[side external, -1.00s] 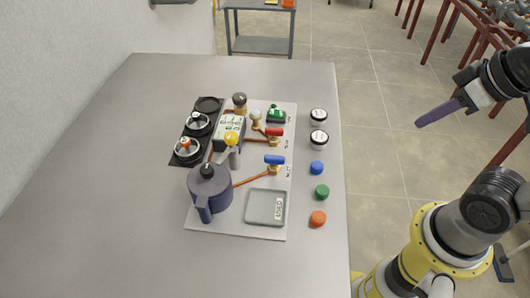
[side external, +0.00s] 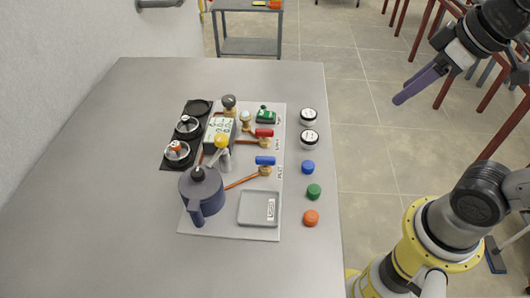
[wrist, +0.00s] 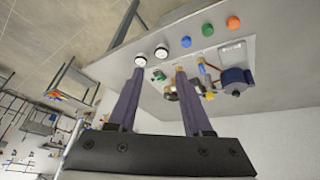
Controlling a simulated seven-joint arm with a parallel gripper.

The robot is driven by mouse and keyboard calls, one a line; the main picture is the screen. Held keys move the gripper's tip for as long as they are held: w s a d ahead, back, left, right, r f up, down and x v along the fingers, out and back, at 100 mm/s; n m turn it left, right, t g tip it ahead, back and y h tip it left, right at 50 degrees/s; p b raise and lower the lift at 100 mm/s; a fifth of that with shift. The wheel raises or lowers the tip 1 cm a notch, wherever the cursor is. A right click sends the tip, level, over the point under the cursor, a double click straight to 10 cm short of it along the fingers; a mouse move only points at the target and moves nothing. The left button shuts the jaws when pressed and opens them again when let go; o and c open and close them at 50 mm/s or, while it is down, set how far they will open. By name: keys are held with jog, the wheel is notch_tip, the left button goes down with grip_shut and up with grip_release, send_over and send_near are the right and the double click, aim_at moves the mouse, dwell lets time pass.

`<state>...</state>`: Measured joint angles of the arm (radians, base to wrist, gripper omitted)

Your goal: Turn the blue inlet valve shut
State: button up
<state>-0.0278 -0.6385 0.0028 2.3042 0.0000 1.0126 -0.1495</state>
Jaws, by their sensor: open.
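The blue inlet valve (side external: 265,160) has a blue bar handle on a brass body. It sits on the right part of the light panel, at the end of a copper pipe from the dark blue pot (side external: 201,192). The blue handle lies roughly left to right in the side view, across the line of the panel's right edge. My gripper (side external: 400,96) is raised well to the right of the table, apart from the valve. Its two dark purple fingers are spread and empty; they also show in the wrist view (wrist: 160,76).
A red-handled valve (side external: 264,133) sits just behind the blue one. A grey square tray (side external: 259,208) lies in front. Blue (side external: 308,167), green (side external: 314,191) and orange (side external: 311,218) caps and two white-topped jars line the right. The table's left side is clear.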

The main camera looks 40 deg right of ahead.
jog(key=w+a+r+n+g, duration=0.1)
jog(key=w+a+r+n, duration=0.25)
jog(key=w, duration=0.45)
jog(key=n+g, duration=0.4)
send_over(266, 157)
notch_tip(266, 157, down, 11)
jog(key=shift+m, duration=0.25)
notch_tip(266, 157, down, 13)
jog(key=shift+a, duration=0.1)
grip_shut()
